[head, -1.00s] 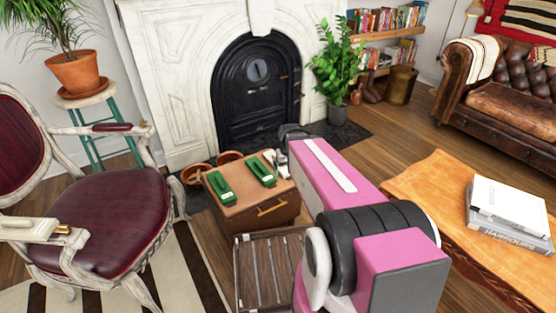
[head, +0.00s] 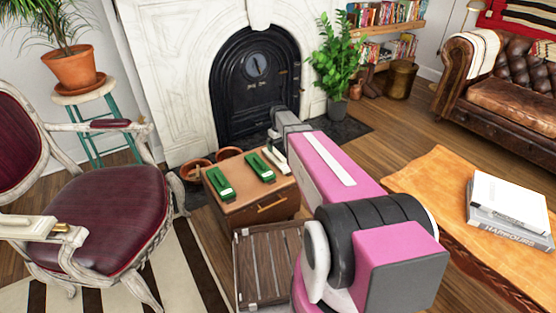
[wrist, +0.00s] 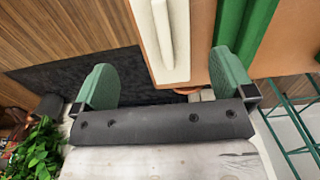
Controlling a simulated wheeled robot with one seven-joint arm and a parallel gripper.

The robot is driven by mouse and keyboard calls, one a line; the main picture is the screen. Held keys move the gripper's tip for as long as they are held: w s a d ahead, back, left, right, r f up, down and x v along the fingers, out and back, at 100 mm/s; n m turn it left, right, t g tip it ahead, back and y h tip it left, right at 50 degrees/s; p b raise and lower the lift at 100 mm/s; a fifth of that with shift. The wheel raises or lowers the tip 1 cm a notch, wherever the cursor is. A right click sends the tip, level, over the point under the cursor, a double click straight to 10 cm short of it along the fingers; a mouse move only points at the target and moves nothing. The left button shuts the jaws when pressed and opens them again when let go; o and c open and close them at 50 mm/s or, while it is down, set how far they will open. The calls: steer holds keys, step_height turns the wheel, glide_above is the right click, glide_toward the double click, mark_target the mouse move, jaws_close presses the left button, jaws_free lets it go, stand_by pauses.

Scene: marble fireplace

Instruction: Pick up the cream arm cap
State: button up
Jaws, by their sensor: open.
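The cream arm cap (head: 273,161) lies at the right end of the top of the tan box (head: 243,203), beside two green caps (head: 218,184) (head: 260,167). In the wrist view the cream cap (wrist: 171,38) is long and ridged and lies near the box edge, beside a green cap (wrist: 243,28). My gripper (wrist: 165,75) is open, with its green-padded fingers on either side of the cream cap in the picture. I see no contact and cannot tell the height gap. In the head view the fingers are mostly hidden by my arm.
A slatted wooden crate (head: 266,267) stands in front of the box. The fireplace (head: 255,85) is behind, the potted plant (head: 336,60) at back right, and a wooden table (head: 430,190) at right.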

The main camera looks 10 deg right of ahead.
mark_target(278, 154)
steer(key=f, duration=0.6)
steer(key=shift+a+f, duration=0.3)
steer(key=shift+a, duration=0.05)
steer(key=c, duration=1)
